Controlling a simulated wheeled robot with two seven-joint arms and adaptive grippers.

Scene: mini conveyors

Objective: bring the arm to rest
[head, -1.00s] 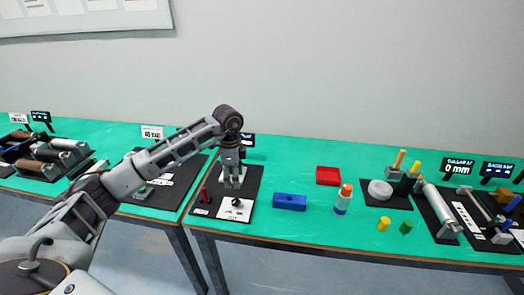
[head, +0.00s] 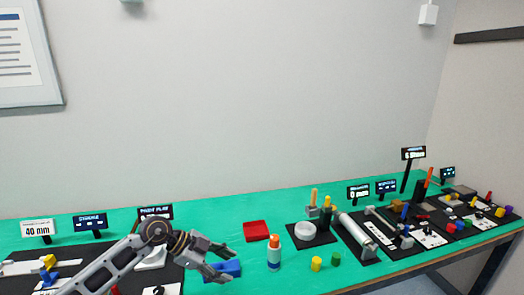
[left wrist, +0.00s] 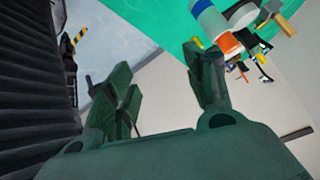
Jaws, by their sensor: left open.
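My left gripper (head: 222,262) is open and empty in the head view, raised in front of the blue box and partly covering it. In the left wrist view its two fingers (left wrist: 165,95) stand apart with nothing between them. My left arm comes in from the lower left of the head view. My right gripper is in neither view.
The green table (head: 205,213) carries a blue box (head: 228,268), a red tray (head: 256,230), an orange-capped bottle (head: 274,254), a yellow piece (head: 316,264) and a green piece (head: 336,259). Black station boards with small signs (head: 38,228) stand left and right.

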